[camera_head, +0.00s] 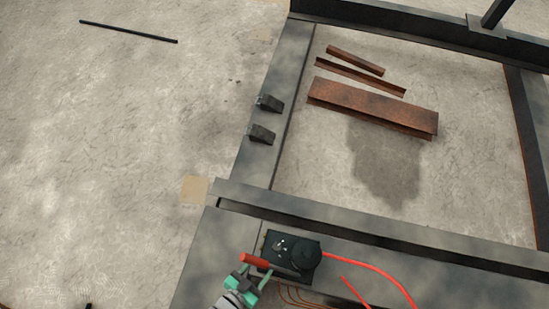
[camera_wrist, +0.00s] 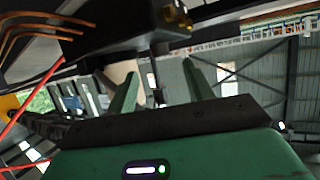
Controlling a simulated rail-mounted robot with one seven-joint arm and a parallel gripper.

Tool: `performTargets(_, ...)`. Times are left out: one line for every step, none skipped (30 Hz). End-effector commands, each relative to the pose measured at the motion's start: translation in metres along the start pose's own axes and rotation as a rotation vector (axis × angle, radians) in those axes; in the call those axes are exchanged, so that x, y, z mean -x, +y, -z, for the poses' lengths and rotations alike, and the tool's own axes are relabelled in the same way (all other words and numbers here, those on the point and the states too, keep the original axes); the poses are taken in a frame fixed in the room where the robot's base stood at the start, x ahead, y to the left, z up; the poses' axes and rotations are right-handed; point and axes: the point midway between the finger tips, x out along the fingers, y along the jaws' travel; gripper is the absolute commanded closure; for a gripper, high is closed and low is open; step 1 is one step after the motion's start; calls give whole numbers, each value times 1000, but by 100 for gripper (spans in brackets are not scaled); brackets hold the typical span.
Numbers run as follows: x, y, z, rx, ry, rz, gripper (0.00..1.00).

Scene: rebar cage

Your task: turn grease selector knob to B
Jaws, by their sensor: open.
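A black box-like unit (camera_head: 290,262), which looks like the grease unit, sits on the dark steel beam at the bottom centre of the head view. It has a round black part on top, small pale marks and a red handle-like bar (camera_head: 254,260) at its left. I cannot tell which part is the selector knob or read its setting. My gripper (camera_head: 257,273) has green fingers, close to the unit's lower left side. In the wrist view my gripper (camera_wrist: 162,84) is open with nothing visible between the fingers, and a dark body (camera_wrist: 100,42) hangs over the top.
A red hose (camera_head: 375,271) runs right from the unit, and copper lines (camera_head: 290,296) run below it. Steel beams (camera_head: 400,243) frame the area. Two dark clamps (camera_head: 262,134) sit on the left beam. Rusty steel pieces (camera_head: 372,105) lie inside the frame. Concrete floor at left is mostly clear.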

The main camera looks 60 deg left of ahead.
Motion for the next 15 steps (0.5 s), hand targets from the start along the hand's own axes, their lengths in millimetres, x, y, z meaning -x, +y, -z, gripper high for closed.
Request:
performTargets(-5, 0, 0, 0, 3, 0, 48)
performTargets(-9, 0, -1, 0, 4, 0, 48)
performTargets(-16, 0, -1, 0, 6, -1, 48)
performTargets(-22, 1, -1, 0, 6, -1, 48)
performTargets(-28, 1, -2, 0, 6, -1, 48)
performTargets(-37, 1, -2, 0, 7, -1, 48)
performTargets(-43, 1, -2, 0, 7, -1, 48)
performTargets(-48, 0, -3, 0, 5, -1, 48)
performTargets(-56, 0, -2, 0, 6, 0, 48)
performTargets(-60, 0, -2, 1, 6, 0, 48)
performTargets(-64, 0, -2, 0, 5, 0, 48)
performTargets(-69, 0, -1, 0, 5, 0, 48)
performTargets(-72, 0, -1, 0, 4, -1, 48)
performTargets(-75, 0, 0, 0, 4, -1, 48)
performTargets(-77, 0, 0, 0, 4, -1, 48)
